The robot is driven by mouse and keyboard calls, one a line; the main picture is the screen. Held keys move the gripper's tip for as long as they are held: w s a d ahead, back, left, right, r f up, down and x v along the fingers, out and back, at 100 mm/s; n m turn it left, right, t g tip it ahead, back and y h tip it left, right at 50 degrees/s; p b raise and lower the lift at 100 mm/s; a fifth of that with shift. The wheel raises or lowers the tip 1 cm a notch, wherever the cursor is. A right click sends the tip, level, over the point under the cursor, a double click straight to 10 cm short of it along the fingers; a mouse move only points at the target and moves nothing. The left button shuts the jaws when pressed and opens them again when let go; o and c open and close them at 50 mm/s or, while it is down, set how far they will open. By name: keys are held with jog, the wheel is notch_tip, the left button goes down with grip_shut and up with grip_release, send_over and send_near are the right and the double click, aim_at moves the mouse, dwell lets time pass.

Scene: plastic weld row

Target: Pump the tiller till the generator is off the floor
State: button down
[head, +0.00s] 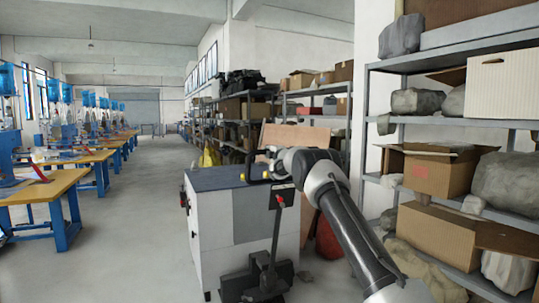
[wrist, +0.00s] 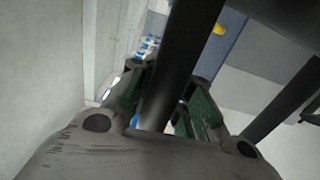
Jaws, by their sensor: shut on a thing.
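The generator (head: 212,232) is a grey-white cabinet with a dark top, standing upright in the middle of the head view. A black pump jack (head: 254,283) sits low against its near side. The dark tiller (head: 275,232) rises steeply from the jack, with a black plate with red marks near its top. My gripper (head: 272,160) is at the tiller's upper end. In the wrist view, my gripper (wrist: 165,105) has its green fingers on both sides of a dark bar of the tiller (wrist: 192,42), shut on it. Any gap under the generator is too small to tell.
Shelves (head: 447,124) with boxes and rocks stand close on the right, beside my arm. Yellow-topped workbenches (head: 45,186) line the left. The aisle floor (head: 130,245) between is clear. A reddish sack (head: 328,240) lies behind the generator.

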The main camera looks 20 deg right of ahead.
jog(key=s+f, duration=0.2)
jog(key=s, duration=0.5)
jog(key=s+d+f, duration=0.1)
jog(key=s+f, duration=0.2)
jog(key=s, duration=0.4)
jog(key=shift+s+d+f, duration=0.2)
jog(key=shift+s+f, duration=0.05)
jog(key=shift+f, duration=0.1)
